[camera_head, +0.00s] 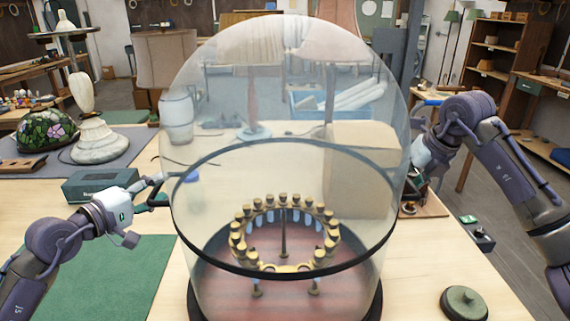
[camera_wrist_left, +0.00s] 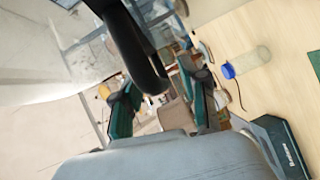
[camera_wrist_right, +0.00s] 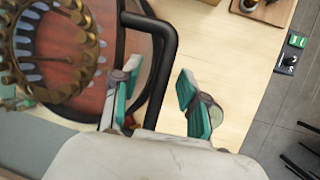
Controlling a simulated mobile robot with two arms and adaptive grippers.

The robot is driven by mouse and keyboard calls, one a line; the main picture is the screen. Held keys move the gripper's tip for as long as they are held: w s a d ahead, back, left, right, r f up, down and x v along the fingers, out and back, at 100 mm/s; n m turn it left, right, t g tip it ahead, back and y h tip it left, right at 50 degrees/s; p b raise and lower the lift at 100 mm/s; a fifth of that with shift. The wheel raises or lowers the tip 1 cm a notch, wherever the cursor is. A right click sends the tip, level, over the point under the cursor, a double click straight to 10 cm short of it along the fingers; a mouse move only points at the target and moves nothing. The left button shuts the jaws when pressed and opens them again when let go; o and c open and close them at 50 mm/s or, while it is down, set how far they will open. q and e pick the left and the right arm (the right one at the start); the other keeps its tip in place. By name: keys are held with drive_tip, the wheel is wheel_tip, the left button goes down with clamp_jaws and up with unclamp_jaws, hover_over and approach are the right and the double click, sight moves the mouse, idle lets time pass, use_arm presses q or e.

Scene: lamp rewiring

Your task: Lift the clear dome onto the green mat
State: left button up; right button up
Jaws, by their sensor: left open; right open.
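The large clear dome (camera_head: 290,110) stands upright in the middle of the head view, with a black band around it. Through it I see a gold ring fitting (camera_head: 285,268) over a reddish base. The green mat (camera_head: 115,280) lies flat at the front left. My left gripper (camera_head: 152,192) is open at the dome's left side; in the left wrist view a black handle (camera_wrist_left: 140,45) reaches in between its fingers. My right gripper (camera_head: 413,178) is open at the dome's right side, partly hidden; in the right wrist view a black handle (camera_wrist_right: 168,60) runs between its fingers.
A dark green box (camera_head: 95,186) sits behind my left gripper. A white lamp base (camera_head: 98,142) and stained-glass shade (camera_head: 46,131) stand on a grey mat at the back left. A round green lidded object (camera_head: 464,302) lies front right. The mat is bare where visible.

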use_arm(q)
clamp_jaws()
use_arm(e)
clamp_jaws()
use_arm(q)
drive_tip(key=shift+r, duration=0.25)
use_arm(e)
drive_tip(key=shift+r, duration=0.2)
use_arm(q)
drive_tip(key=shift+w+r, duration=0.1)
drive_tip(key=shift+w, duration=0.05)
use_arm(e)
drive_tip(key=shift+w+r, duration=0.1)
drive_tip(key=shift+w, duration=0.05)
